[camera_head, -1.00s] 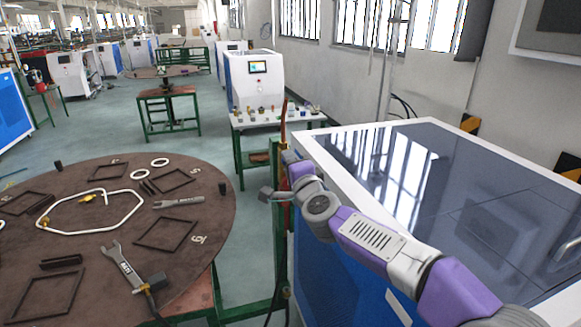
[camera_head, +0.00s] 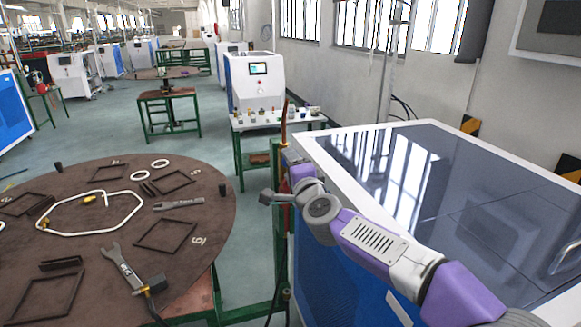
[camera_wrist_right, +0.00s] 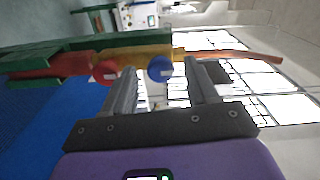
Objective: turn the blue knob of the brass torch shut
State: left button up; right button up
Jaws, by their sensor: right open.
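The brass torch (camera_wrist_right: 140,54) lies across the right wrist view. Its blue knob (camera_wrist_right: 160,69) faces me, and a red knob (camera_wrist_right: 105,71) sits to its left. My right gripper (camera_wrist_right: 161,76) is open, with one finger on each side of the blue knob. A gap shows on both sides of it; I cannot tell whether either finger touches. In the head view the torch's copper tube (camera_head: 284,124) rises behind my right wrist, which hides the knobs there. My left gripper is not in view.
A round brown table (camera_head: 120,240) with square frames, wrenches and a white hose stands at left. A blue-and-white cabinet (camera_head: 335,250) with a dark glossy top stands under my right arm. A small table (camera_head: 275,121) with several small parts is behind the torch.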

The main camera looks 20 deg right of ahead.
jog(key=s, duration=0.7)
jog(key=shift+s+d, duration=0.1)
